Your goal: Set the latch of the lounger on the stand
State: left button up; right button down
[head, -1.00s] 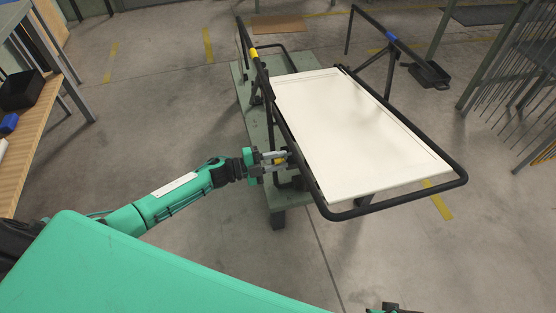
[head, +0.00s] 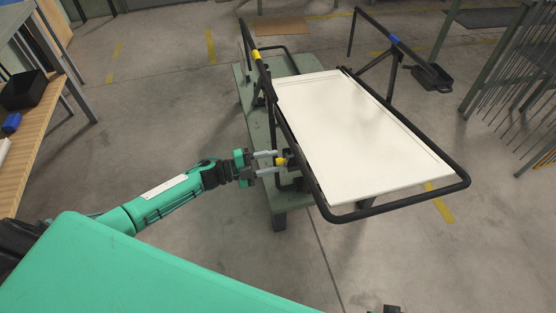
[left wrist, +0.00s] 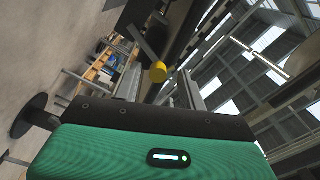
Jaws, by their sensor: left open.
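The lounger has a pale flat panel (head: 350,130) in a black tube frame (head: 400,206), resting on a grey-green stand (head: 279,205). A small yellow latch knob (head: 281,161) is on the near left side, beside a dark bracket under the frame. My left gripper (head: 276,163) is open, with its two fingertips just left of the knob. In the left wrist view the yellow knob (left wrist: 158,72) shows ahead, beyond and between the fingers. I cannot tell whether a fingertip touches it. My right gripper does not show clearly; only a small dark piece is at the bottom edge.
A yellow sleeve (head: 256,55) and a blue sleeve (head: 394,40) mark the raised frame tubes. A wooden bench (head: 35,130) with a black bin (head: 24,91) is at left, and a rod rack (head: 515,80) at right. Floor left of the stand is clear.

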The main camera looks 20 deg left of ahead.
pick_arm(q)
jog(key=v, duration=1)
jog(key=shift+s+a, duration=0.25)
jog(key=shift+a, duration=0.05)
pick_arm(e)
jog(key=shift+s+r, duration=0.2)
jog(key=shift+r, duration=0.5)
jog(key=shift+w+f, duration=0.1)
